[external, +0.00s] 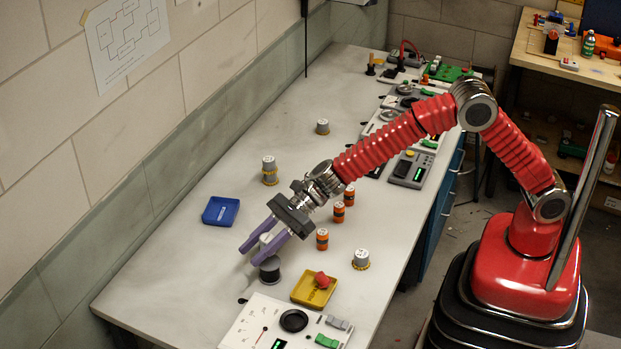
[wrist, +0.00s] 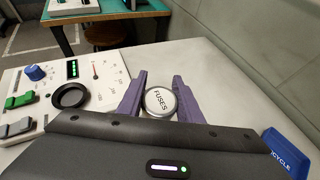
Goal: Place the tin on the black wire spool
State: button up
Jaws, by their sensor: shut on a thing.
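The tin (wrist: 160,101) has a pale round lid marked FUSES and sits between my two purple fingers. My gripper (wrist: 160,92) is shut on it. In the external view the tin (external: 265,239) is mostly hidden by the fingers of my gripper (external: 256,252). The black wire spool (external: 270,274) stands on the bench just under the fingertips, with its upper part partly covered. The tin appears at or just above the spool; I cannot tell whether they touch. The spool is not visible in the wrist view.
A yellow tray (external: 301,297) with a red lump stands right of the spool. A white control panel (external: 250,318) is in front. A blue tray (external: 221,211) lies left. Several orange cylinders (external: 322,239) and other tins (external: 361,257) stand nearby. The bench's left front is clear.

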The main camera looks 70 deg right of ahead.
jog(key=shift+f, duration=1.85)
jog(key=o, duration=1)
jog(key=shift+f, duration=0.1)
jog(key=shift+o, duration=0.2)
jog(key=v, duration=1.2)
